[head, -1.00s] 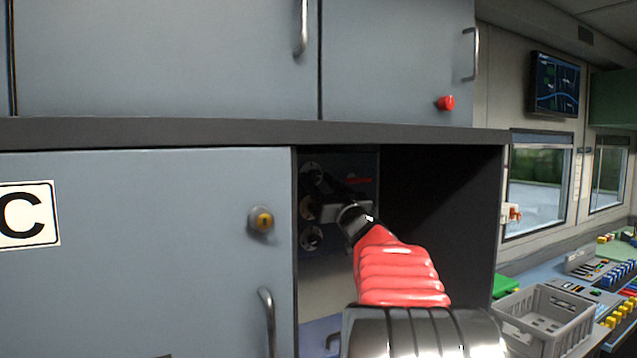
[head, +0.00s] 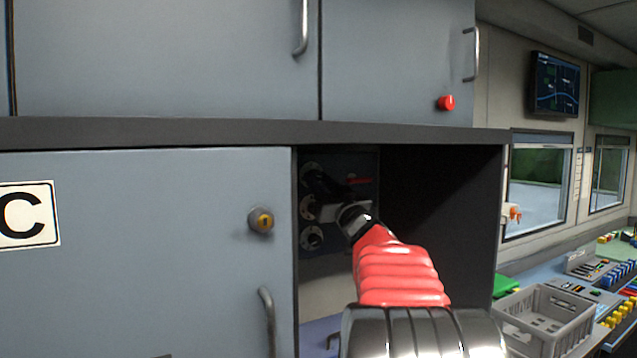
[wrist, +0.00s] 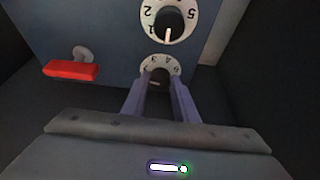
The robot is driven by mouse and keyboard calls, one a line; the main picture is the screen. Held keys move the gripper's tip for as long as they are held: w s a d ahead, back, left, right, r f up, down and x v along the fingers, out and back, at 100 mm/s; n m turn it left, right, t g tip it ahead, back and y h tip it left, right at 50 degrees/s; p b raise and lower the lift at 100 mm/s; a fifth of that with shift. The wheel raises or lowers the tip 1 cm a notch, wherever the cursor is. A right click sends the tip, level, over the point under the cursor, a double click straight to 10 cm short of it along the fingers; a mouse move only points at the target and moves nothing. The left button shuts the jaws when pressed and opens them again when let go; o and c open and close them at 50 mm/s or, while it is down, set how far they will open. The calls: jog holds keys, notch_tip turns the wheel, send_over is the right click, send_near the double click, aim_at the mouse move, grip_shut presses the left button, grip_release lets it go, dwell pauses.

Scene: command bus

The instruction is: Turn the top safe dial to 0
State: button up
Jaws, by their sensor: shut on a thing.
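The safe front (head: 365,165) is in the dark open compartment, with three dials in a column at its left. The top safe dial (head: 308,168) is partly hidden behind my gripper (head: 320,183). In the wrist view, my gripper (wrist: 158,82) has its two fingers closed around the black knob of this dial (wrist: 160,64). Its digits are small and partly covered, so I cannot tell its setting. The middle dial (wrist: 168,22) shows in the wrist view with a black knob and white pointer mark. The lowest dial (head: 312,238) is clear of my gripper.
A red handle (wrist: 71,69) is on the safe beside the dials. The cabinet door with a yellow lock (head: 262,220) is left of the opening. A shelf edge (head: 240,132) runs above my arm. The compartment's right side is empty. A grey basket (head: 545,315) stands at right.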

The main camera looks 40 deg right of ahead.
jog(key=shift+d+n+y, duration=0.1)
jog(key=shift+n+y, duration=0.3)
jog(key=shift+n, duration=0.2)
jog(key=n+y, duration=0.2)
jog(key=n, duration=0.2)
jog(key=shift+d+n, duration=0.15)
jog(key=shift+n, duration=0.25)
jog(key=n+y, duration=0.2)
jog(key=n, duration=0.1)
jog(key=n+y, duration=0.2)
jog(key=n, duration=0.2)
jog(key=shift+d+r+n, duration=0.1)
jog(key=shift+r+n, duration=0.1)
jog(key=shift+n, duration=0.1)
jog(key=n+g+y, duration=0.1)
jog(key=n, duration=0.2)
jog(key=n+g, duration=0.1)
jog(key=n, duration=0.2)
jog(key=shift+r+y, duration=0.15)
jog(key=shift+y, duration=0.25)
jog(key=n+g, duration=0.2)
jog(key=n, duration=0.2)
jog(key=shift+n, duration=0.3)
jog(key=o, duration=0.8)
jog(key=shift+o, duration=1.3)
jog(key=shift+s+d+r, duration=0.1)
jog(key=shift+r, duration=0.05)
